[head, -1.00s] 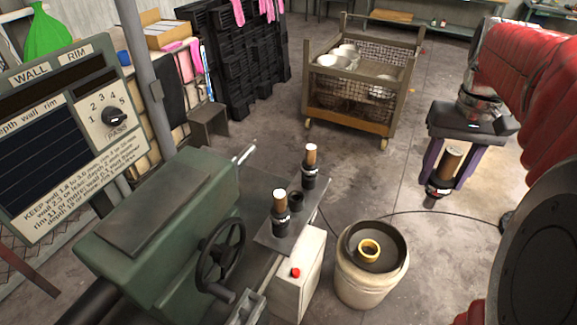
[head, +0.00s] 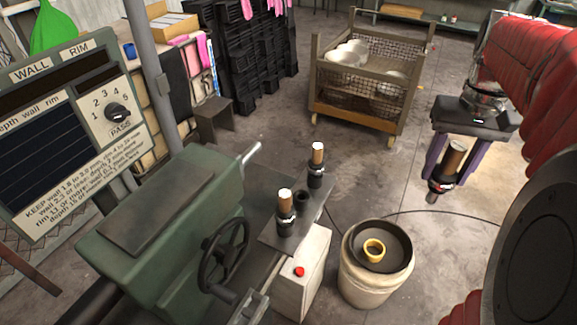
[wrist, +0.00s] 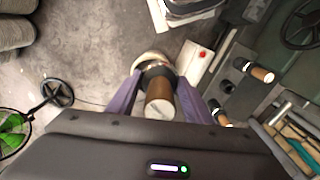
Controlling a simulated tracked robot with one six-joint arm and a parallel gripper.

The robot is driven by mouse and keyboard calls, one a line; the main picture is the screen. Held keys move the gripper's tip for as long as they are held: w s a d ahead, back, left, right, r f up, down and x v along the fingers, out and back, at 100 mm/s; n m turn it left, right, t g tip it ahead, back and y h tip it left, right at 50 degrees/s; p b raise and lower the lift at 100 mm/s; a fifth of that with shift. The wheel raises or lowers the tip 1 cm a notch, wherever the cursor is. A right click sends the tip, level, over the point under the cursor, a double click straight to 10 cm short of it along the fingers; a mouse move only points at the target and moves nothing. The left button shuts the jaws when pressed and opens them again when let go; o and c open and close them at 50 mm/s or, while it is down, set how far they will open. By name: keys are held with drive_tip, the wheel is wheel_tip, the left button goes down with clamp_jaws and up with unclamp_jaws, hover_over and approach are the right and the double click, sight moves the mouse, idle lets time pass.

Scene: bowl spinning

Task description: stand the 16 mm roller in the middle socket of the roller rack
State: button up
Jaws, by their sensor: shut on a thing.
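My gripper (head: 442,174) hangs in the air at the right of the head view, its purple fingers closed on a roller (head: 455,158) with a brown wooden grip and dark lower end. The held roller also shows between the fingers in the wrist view (wrist: 160,98); its size marking is not readable. The dark roller rack (head: 268,238) stands left of my gripper, well apart from the held roller. Its middle socket (head: 301,198) looks open and empty. A near roller (head: 285,208) and a far roller (head: 317,163) stand upright in the outer sockets.
A pale drum (head: 372,285) with a dark top and yellow ring (head: 374,249) stands between rack and gripper. A green machine (head: 165,230) with a handwheel (head: 226,252) is left of the rack. A mesh crate (head: 365,100) stands behind. A cable crosses the floor.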

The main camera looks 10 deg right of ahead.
drive_tip(key=shift+w, duration=0.1)
drive_tip(key=w+f+n, duration=0.3)
drive_tip(key=w+f, duration=1.1)
drive_tip(key=shift+w+f, duration=0.15)
drive_tip(key=shift+w, duration=0.05)
